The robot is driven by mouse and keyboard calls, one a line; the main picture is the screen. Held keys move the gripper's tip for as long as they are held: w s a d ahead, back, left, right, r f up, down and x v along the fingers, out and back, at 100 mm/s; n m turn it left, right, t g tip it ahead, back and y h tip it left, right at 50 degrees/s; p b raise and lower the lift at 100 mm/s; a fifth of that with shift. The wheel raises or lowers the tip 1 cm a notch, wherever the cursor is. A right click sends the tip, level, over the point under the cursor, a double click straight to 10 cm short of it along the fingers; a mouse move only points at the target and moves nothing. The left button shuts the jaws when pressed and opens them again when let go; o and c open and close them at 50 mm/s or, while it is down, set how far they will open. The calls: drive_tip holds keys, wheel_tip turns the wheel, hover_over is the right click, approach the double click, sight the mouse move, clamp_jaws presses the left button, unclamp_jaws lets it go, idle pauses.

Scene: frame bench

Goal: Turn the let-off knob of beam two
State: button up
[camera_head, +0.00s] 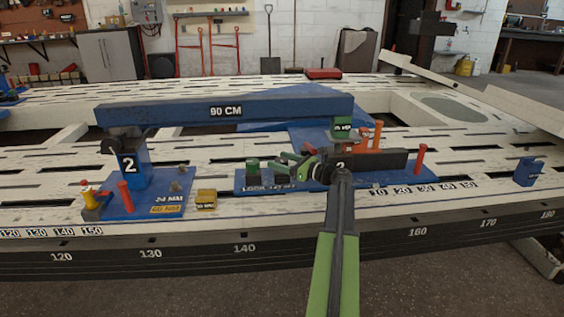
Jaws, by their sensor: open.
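A blue beam marked "90 CM" (180,112) spans two blue bases on the slotted white bench. Its left post (132,168) carries a "2", and part of a "2" shows on the right unit behind my arm. My gripper (286,164) is at the right unit, pointing left, with its jaws open and nothing visible between them. A green knob-like piece (252,165) stands to its left, apart from the jaws. A dark rounded part (109,146) sits beside the left post. I cannot tell which piece is the let-off knob; my arm hides part of the right unit.
A red peg (420,158) and orange uprights (376,136) stand right of my gripper. A yellow block (206,199) lies between the bases. The bench's front edge (200,248) is marked with numbers.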

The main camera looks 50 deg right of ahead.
drive_tip(key=c, duration=1.4)
drive_tip(key=shift+s+a+m+h, duration=0.1)
drive_tip(key=shift+a+m+h, duration=0.1)
drive_tip(key=shift+m+h, duration=0.3)
drive_tip(key=shift+d+m+h, duration=0.15)
drive_tip(key=shift+m+h, duration=0.15)
drive_tip(key=shift+h, duration=0.5)
drive_tip(key=shift+d, duration=0.1)
drive_tip(key=o, duration=1.4)
drive_tip(key=s+d, duration=0.1)
drive_tip(key=s, duration=1.6)
drive_tip(key=shift+s, duration=0.15)
drive_tip(key=shift+d, duration=0.1)
